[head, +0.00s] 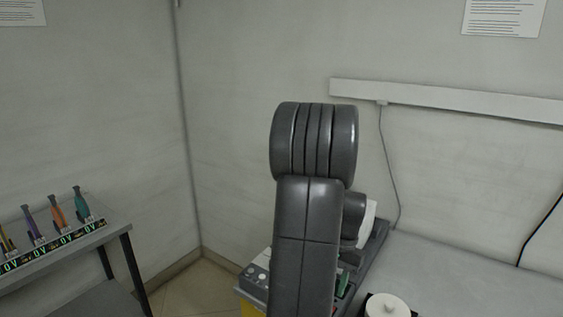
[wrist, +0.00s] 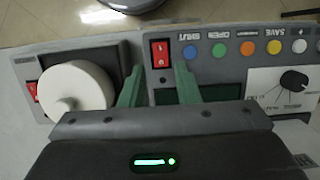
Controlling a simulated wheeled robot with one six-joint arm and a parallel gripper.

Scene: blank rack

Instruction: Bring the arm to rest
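My gripper (wrist: 158,88) shows in the wrist view with its two green fingers spread apart and nothing between them. It hangs over a grey control panel (wrist: 220,73), close to a red rocker switch (wrist: 160,52). I cannot tell whether the fingers touch the panel. In the head view my dark arm rises in the middle and hides most of the gripper; a bit of green finger (head: 343,284) shows at its right side.
A white round-topped device (wrist: 75,90) stands left of the fingers, also at the head view's bottom (head: 387,306). Coloured buttons (wrist: 247,48) and a black knob (wrist: 293,81) lie right. A rack of coloured tools (head: 58,240) stands on a left-hand table (head: 75,250). Walls stand behind.

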